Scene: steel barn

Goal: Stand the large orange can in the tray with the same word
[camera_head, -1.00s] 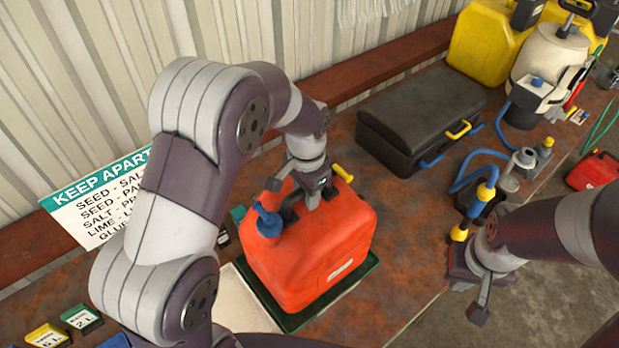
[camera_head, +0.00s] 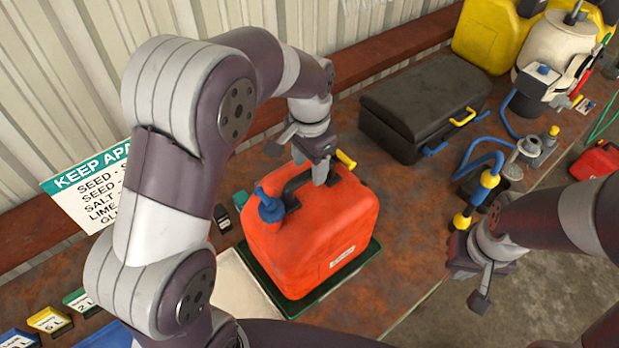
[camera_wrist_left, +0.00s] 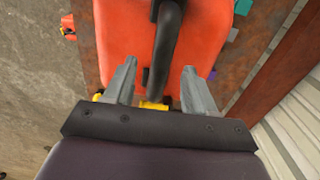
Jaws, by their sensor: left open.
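The large orange can (camera_head: 325,235) stands upright in a dark green tray (camera_head: 362,268), with a blue cap, a black handle and a small pale label whose word is too small to read. My left gripper (camera_head: 300,165) is open and empty, just above the back of the can's handle. In the left wrist view the open fingers (camera_wrist_left: 159,68) lie to either side of the black handle (camera_wrist_left: 168,45) as seen from above. The can (camera_wrist_left: 125,40) shows beneath them. My right gripper (camera_head: 470,285) hangs apart at the right, its fingers spread and nothing seen between them.
A black toolbox (camera_head: 425,110) stands behind and right of the can. Yellow cans (camera_head: 490,35), a white sprayer (camera_head: 550,55) and a blue-handled pump (camera_head: 485,180) stand further right. A KEEP APART sign (camera_head: 95,185) leans at the left. Small labelled boxes (camera_head: 50,320) lie front left.

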